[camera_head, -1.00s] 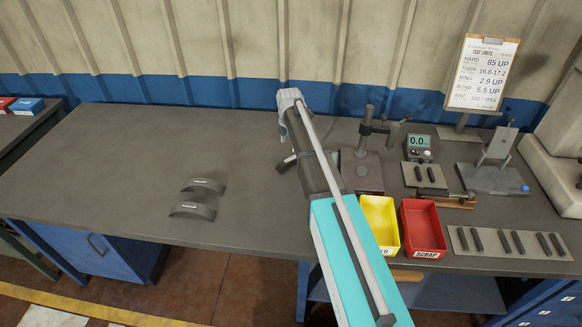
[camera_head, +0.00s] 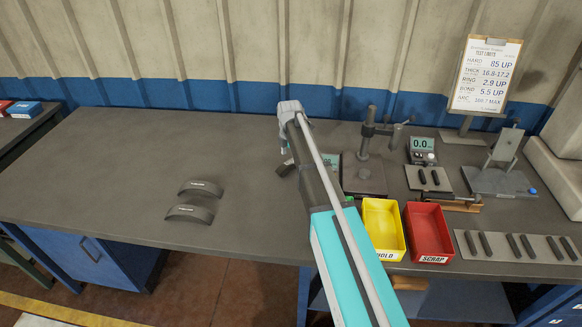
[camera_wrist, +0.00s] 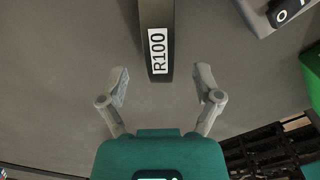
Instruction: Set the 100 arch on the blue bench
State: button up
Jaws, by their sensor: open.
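The 100 arch (camera_wrist: 157,14) shows in the wrist view as a dark bar with a white "R100" label. Its lower end lies between and slightly ahead of my gripper's (camera_wrist: 161,84) two spread fingertips, with a gap on each side. My gripper is open and empty. In the head view, my gripper (camera_head: 284,148) is over the middle of the bench, partly hidden by my arm. A dark piece (camera_head: 285,168) beside it may be the arch; most of it is hidden. The grey-topped bench (camera_head: 110,160) has blue cabinets below.
Two dark curved shoes (camera_head: 190,214) lie on the left of the bench. A yellow bin (camera_head: 383,230), a red scrap bin (camera_head: 428,233), a gauge stand (camera_head: 364,172) and a row of dark strips (camera_head: 520,246) are on the right. The left bench top is mostly clear.

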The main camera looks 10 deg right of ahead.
aim_at(291, 162)
jog(key=f+b, duration=0.3)
jog(key=shift+w+d+f, duration=0.15)
jog(key=shift+d+f, duration=0.05)
jog(key=shift+d, duration=0.05)
jog(key=shift+f+b, duration=0.95)
jog(key=shift+b, duration=0.15)
grip_shut()
